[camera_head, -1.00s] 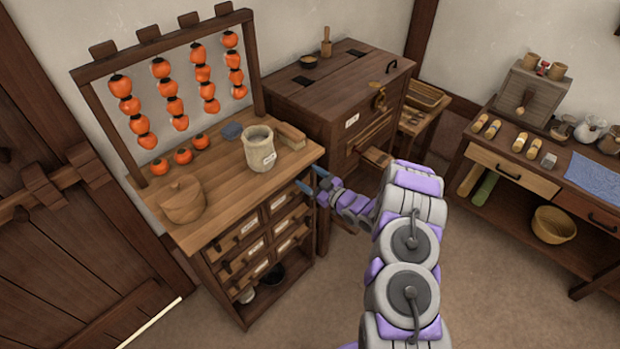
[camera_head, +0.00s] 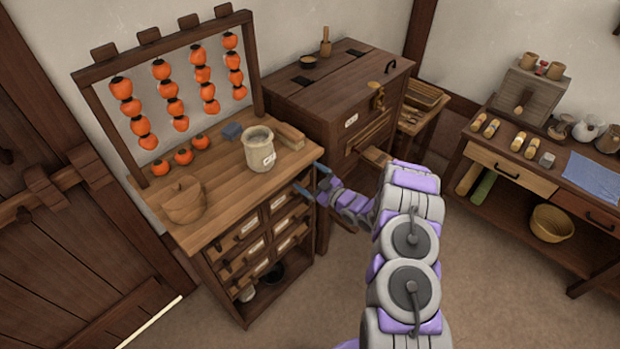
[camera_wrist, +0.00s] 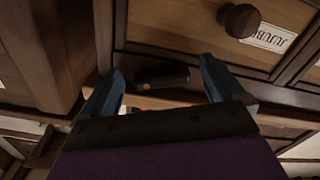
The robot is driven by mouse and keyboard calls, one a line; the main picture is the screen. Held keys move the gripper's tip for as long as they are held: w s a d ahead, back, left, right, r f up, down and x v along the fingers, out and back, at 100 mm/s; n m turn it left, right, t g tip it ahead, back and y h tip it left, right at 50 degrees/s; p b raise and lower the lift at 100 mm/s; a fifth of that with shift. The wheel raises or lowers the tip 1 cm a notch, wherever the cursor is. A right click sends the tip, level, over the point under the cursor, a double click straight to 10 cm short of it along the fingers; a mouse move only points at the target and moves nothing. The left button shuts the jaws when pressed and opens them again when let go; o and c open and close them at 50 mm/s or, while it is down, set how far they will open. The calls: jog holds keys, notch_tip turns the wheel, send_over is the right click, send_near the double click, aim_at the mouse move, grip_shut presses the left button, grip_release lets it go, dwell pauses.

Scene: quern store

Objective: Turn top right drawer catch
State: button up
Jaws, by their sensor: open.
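The wooden drawer cabinet (camera_head: 215,240) stands at the left in the head view, with small labelled drawers in its front. The top right drawer (camera_head: 283,199) is at the upper right of that front, beside my gripper (camera_head: 311,179). In the wrist view a dark, short bar-like catch (camera_wrist: 162,77) with a small yellow dot lies crosswise between the fingers of my gripper (camera_wrist: 161,72). The fingers are open, one on each side of the catch, with gaps visible. A round knob (camera_wrist: 239,20) and a name label (camera_wrist: 268,37) show beyond it. The catch is too small to see in the head view.
A pale jar (camera_head: 259,150), a lidded round box (camera_head: 183,200) and a rack of orange fruit strings (camera_head: 165,92) are on the cabinet top. A dark wooden chest (camera_head: 320,95) stands close on the right. A side table (camera_head: 530,178) is farther right, with open floor before it.

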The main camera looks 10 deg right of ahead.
jog(key=p+v, duration=0.3)
jog(key=v, duration=1.4)
jog(key=shift+s+d+p, duration=0.15)
jog(key=shift+p, duration=0.15)
jog(key=shift+c, duration=0.3)
